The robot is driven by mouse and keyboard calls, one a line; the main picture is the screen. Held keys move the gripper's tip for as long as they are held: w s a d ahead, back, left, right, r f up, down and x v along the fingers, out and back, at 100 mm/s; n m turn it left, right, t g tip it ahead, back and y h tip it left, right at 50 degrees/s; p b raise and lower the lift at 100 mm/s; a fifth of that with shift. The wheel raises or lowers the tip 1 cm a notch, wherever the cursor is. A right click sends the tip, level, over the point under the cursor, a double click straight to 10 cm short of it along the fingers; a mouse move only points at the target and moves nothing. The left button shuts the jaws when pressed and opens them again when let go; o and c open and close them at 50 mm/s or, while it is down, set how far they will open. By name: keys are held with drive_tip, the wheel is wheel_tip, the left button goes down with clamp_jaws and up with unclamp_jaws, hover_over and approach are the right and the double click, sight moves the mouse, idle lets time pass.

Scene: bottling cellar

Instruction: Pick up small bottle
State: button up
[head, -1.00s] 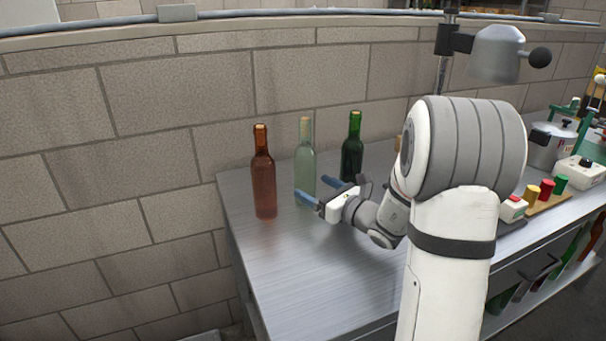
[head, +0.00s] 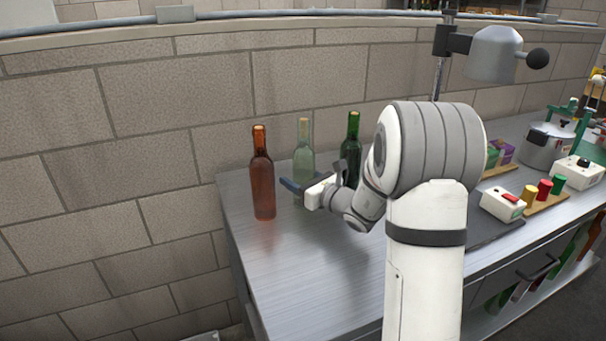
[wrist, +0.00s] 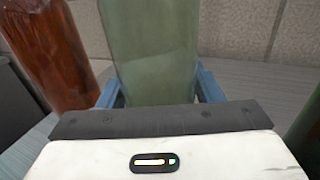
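A pale green, see-through bottle (head: 304,163) stands upright on the metal bench, between an amber bottle (head: 262,180) and a dark green bottle (head: 351,155). My gripper (head: 305,186) is low at the pale green bottle. In the wrist view, the pale green bottle (wrist: 155,60) stands between my blue fingers, one on each side. The fingers are apart; I cannot tell whether they touch the glass. The amber bottle (wrist: 50,50) is close on the left in that view. A dark green edge shows at the far right. The bottle's base is hidden by my gripper there.
The metal bench (head: 285,270) is clear at its front left. A block wall (head: 120,120) rises close behind the bottles. To the right of my arm stand a control box (head: 502,204), coloured caps on a wooden strip and a metal pot (head: 546,148).

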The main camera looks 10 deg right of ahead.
drive_tip(key=c, duration=1.1)
drive_tip(key=shift+r, duration=0.1)
